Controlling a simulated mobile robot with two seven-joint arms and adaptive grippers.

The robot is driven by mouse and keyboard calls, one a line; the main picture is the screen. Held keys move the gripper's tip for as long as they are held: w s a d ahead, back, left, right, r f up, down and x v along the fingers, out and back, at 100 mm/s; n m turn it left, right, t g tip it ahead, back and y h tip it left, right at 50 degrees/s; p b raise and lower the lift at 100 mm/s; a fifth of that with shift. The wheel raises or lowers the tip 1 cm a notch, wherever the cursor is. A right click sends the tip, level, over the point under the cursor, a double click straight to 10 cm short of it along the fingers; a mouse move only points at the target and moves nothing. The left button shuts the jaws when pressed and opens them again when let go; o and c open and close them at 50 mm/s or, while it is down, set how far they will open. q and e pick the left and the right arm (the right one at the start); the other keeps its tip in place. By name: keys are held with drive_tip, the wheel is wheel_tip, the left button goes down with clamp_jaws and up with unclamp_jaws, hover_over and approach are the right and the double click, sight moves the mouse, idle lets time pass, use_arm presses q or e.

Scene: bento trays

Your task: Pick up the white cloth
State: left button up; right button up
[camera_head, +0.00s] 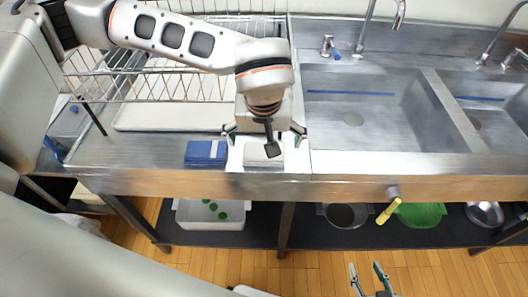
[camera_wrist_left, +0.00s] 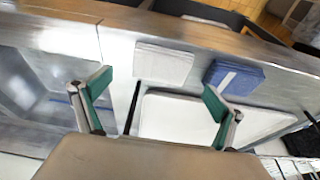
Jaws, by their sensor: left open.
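The folded white cloth (camera_head: 263,158) lies flat near the front edge of the steel counter. It also shows in the left wrist view (camera_wrist_left: 163,63), ahead of my fingers. My left gripper (camera_head: 265,135) is open and empty above the cloth, with its green-padded fingers spread to either side. In the left wrist view, my left gripper (camera_wrist_left: 157,84) shows nothing between its fingers at their tips. I cannot tell the exact height above the cloth. My right gripper (camera_head: 367,268) is at the bottom of the head view, open and empty, away from the counter.
A folded blue cloth (camera_head: 206,152) lies just left of the white cloth. A white board (camera_head: 165,117) and wire rack (camera_head: 150,85) are behind it. A double sink (camera_head: 355,110) is to the right. A lower shelf holds a white bin (camera_head: 205,222) and bowls.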

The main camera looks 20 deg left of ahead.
use_arm(q)
drive_tip(key=x, duration=0.4)
drive_tip(key=shift+a+f, duration=0.1)
drive_tip(key=shift+f, duration=0.15)
drive_tip(key=c, duration=1.1)
drive_tip(key=shift+c, duration=0.2)
drive_tip(key=shift+r, duration=0.15)
wheel_tip(320, 180, up, 28)
drive_tip(key=p, duration=0.1)
drive_tip(key=shift+o, duration=0.4)
